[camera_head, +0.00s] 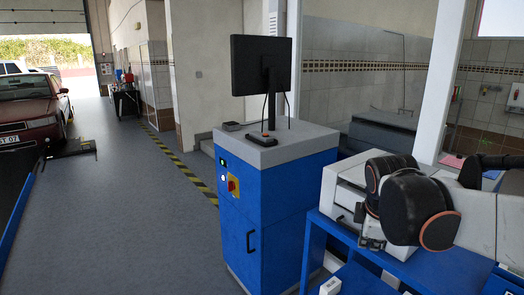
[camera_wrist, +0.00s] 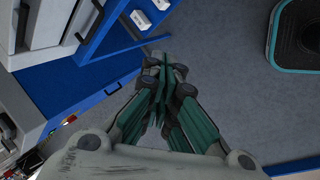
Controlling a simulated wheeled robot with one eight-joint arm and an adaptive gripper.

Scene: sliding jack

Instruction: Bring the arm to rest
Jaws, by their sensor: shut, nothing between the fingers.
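My gripper (camera_wrist: 160,85) shows in the wrist view with its green and grey fingers closed together. Nothing is held between them, and grey floor lies beyond the tips. In the head view my white and black arm is folded at the right, in front of a blue bench (camera_head: 446,268). The gripper's fingers are hard to make out in that view, where the arm hides part of the bench top.
A blue cabinet (camera_head: 268,215) with a monitor (camera_head: 261,64) stands left of the arm. White drawers (camera_wrist: 40,25) and small white boxes (camera_wrist: 141,20) lie near the gripper. A red car (camera_head: 30,110) is far left. The floor (camera_head: 125,220) between is clear.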

